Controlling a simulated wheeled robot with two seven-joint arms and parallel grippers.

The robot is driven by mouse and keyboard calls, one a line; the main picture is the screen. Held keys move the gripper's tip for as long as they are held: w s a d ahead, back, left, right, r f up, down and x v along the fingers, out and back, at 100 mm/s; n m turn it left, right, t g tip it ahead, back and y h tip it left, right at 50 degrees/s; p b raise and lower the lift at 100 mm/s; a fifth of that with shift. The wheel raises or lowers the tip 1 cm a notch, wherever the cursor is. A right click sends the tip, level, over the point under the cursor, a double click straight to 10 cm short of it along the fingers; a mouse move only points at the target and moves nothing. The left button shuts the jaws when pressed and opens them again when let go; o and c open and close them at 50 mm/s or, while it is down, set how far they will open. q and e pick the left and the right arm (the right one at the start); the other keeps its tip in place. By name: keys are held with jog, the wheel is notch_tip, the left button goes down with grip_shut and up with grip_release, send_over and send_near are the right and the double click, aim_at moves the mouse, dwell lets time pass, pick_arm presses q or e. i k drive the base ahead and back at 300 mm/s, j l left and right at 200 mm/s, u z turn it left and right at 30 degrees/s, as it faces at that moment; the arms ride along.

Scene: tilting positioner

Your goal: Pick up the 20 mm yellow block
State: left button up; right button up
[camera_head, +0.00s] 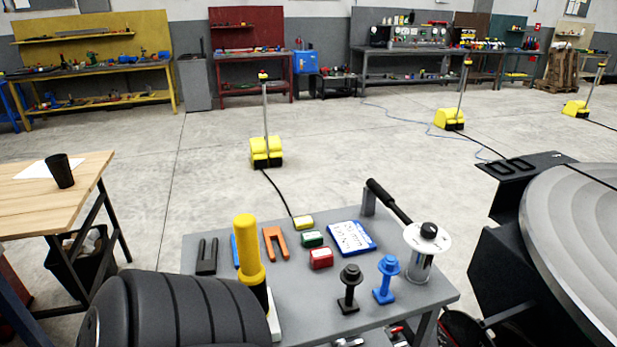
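A small yellow block (303,222) lies on the grey table (400,300) near its back edge. A green block (312,239) lies just in front of it, and a red block (321,258) in front of that. The yellow block stands apart from the orange forked piece on its left and the blue-framed board on its right. Neither of my grippers can be made out in this view.
On the table stand a tall yellow cylinder (246,250), an orange fork (275,243), a blue-framed board (351,238), black (349,288) and blue (386,279) knobbed pieces, and a lever device (428,240). A large round plate (580,240) is at right.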

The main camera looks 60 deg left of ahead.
aim_at(306, 222)
jog(key=u, duration=1.55)
